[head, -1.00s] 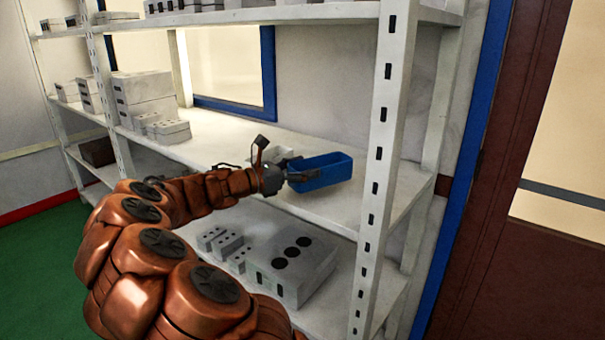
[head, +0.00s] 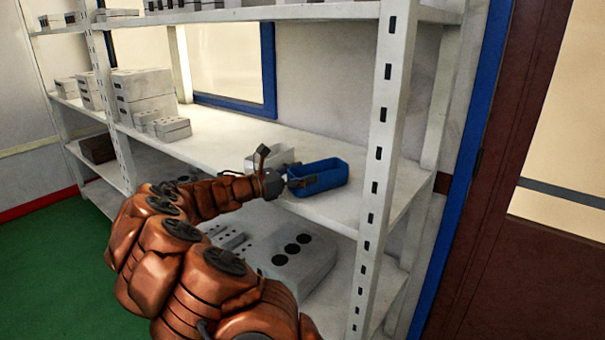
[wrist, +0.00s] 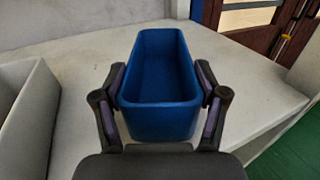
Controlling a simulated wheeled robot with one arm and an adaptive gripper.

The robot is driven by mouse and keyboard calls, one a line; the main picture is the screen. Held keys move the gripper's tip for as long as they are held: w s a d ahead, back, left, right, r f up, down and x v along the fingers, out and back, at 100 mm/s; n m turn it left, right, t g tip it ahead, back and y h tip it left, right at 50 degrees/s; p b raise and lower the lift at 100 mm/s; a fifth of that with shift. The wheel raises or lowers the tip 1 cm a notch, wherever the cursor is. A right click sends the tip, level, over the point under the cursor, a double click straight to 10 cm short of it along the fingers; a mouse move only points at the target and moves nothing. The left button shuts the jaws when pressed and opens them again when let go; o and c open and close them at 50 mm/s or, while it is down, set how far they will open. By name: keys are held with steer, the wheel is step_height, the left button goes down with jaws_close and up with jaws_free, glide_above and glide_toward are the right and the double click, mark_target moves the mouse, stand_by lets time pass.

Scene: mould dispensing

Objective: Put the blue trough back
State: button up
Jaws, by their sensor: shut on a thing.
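The blue trough (head: 318,176) is an open rectangular box at the right part of the middle shelf (head: 350,207). It also shows in the wrist view (wrist: 160,110), upright and empty. My gripper (head: 292,181) is shut on it, one finger on each long side near its close end, as the wrist view (wrist: 161,112) shows. The trough is at or just above the shelf surface; I cannot tell whether it touches. Its underside is hidden.
A white open box (wrist: 25,120) stands left of the trough, and also shows in the head view (head: 268,156). Grey boxes (head: 145,95) stand farther left. A white upright post (head: 380,150) rises right of the trough. Grey blocks (head: 298,255) lie on the shelf below.

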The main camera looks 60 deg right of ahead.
steer(key=shift+f, duration=0.15)
steer(key=o, duration=1.2)
steer(key=shift+r, duration=0.2)
steer(key=b+v, duration=0.1)
steer(key=v, duration=1.1)
